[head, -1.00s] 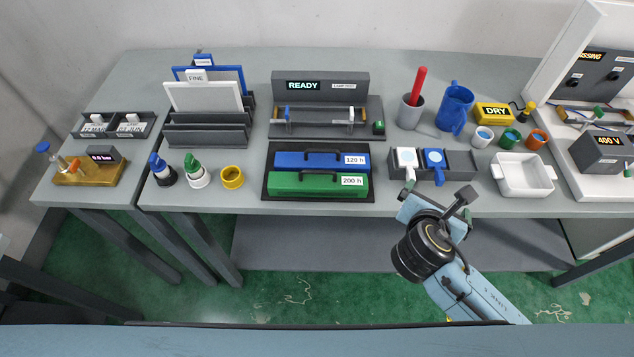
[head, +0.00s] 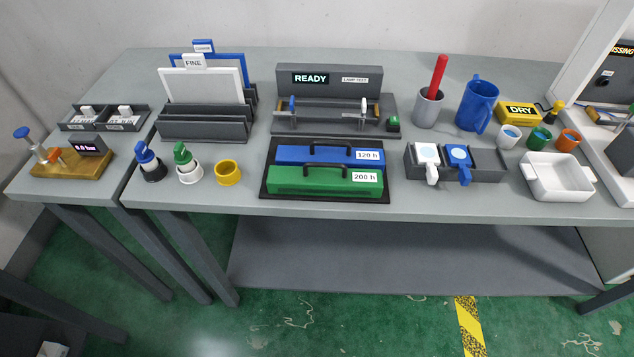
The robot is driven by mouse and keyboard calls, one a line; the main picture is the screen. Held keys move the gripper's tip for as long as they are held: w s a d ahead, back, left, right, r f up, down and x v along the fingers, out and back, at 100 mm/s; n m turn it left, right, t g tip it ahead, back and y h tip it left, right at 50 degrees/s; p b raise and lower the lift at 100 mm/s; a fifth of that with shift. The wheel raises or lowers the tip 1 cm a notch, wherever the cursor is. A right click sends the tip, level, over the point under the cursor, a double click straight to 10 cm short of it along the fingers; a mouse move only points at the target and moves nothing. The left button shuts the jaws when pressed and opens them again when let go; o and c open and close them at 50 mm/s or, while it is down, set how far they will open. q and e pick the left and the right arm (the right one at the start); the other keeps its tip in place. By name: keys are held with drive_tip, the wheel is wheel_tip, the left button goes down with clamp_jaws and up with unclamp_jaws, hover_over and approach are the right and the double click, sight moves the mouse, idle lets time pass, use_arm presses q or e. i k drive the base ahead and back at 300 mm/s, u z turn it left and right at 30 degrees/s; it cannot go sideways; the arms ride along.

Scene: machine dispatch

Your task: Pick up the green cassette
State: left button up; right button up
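The green cassette (head: 322,184) is a long box with a dark handle on top and a white "200 h" label at its right end. It lies on a dark tray (head: 383,198) near the front edge of the table. A blue cassette (head: 315,156) with a "120 h" label lies right behind it, on the same tray. Neither of my grippers shows in the head view, so their state is hidden.
On the grey table (head: 240,203), a yellow ring (head: 228,173) stands left of the tray. A dark holder (head: 488,165) with white and blue paddles stands to its right. A lamp test stand (head: 333,98) is behind. The table's front strip is clear.

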sight(314, 178)
drive_tip(key=u, duration=2.4)
drive_tip(key=k, duration=0.55)
drive_tip(key=z, duration=0.9)
